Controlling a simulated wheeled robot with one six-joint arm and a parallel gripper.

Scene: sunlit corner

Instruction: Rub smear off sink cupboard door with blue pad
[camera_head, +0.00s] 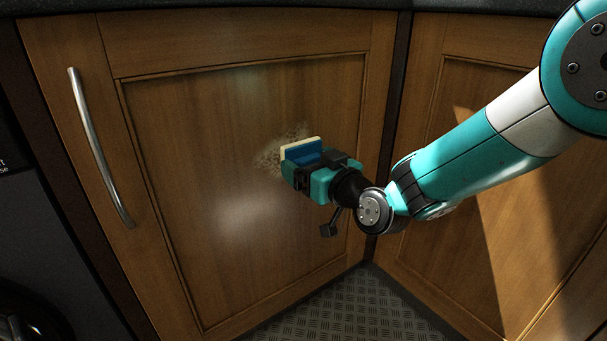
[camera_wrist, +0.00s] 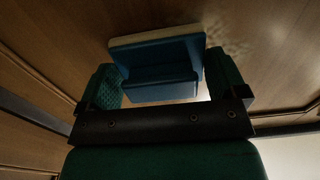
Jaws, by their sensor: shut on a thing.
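The wooden cupboard door (camera_head: 190,150) fills the left and middle of the head view. A pale, speckled smear (camera_head: 270,158) lies on its panel, partly hidden behind the pad and gripper. My gripper (camera_head: 314,170) is shut on the blue pad (camera_head: 304,157), which has a cream face (camera_head: 300,143) turned toward the door. In the wrist view the blue pad (camera_wrist: 160,80) sits between the two green fingers, its cream edge (camera_wrist: 155,37) close to the door. The smear (camera_wrist: 236,45) shows beyond the pad's right side. I cannot tell whether the pad touches the door.
A curved metal handle (camera_head: 100,150) stands out on the door's left side. A second wooden door (camera_head: 470,190) meets it at the corner on the right. A dark worktop edge (camera_head: 250,6) runs above. A dark appliance (camera_head: 40,240) is at far left, and patterned flooring (camera_head: 350,310) lies below.

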